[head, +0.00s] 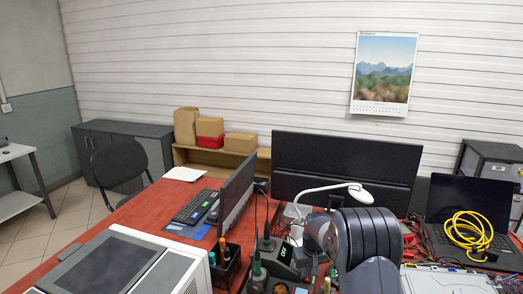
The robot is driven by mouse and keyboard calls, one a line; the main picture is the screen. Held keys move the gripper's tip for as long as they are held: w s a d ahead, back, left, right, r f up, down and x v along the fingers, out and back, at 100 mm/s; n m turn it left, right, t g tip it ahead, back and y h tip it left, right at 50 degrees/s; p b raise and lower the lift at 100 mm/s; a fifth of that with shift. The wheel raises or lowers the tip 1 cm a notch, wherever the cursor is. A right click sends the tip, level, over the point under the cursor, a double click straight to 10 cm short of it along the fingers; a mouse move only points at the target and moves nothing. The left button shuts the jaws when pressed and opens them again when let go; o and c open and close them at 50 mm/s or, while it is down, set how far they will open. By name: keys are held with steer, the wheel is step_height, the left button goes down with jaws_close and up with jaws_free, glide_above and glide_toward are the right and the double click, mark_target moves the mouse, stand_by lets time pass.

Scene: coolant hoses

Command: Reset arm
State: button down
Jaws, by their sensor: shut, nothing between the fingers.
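Part of my own arm, a dark grey and black rounded joint, shows in the head view at the lower right of centre, in front of the red desk (140,205). The rest of the arm runs out of the frame at the bottom. My gripper does not show in this view. No coolant hose can be made out.
Two dark monitors (345,165) and a white desk lamp (330,188) stand close behind my arm. An open laptop (462,195) bearing a yellow cable coil (467,230) is at right. Soldering stations (285,252) and a pen holder (226,268) crowd the front. A light-coloured machine (125,262) sits front left.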

steer(key=shift+f, duration=0.65)
steer(key=shift+r, duration=0.15)
steer(key=shift+r, duration=0.1)
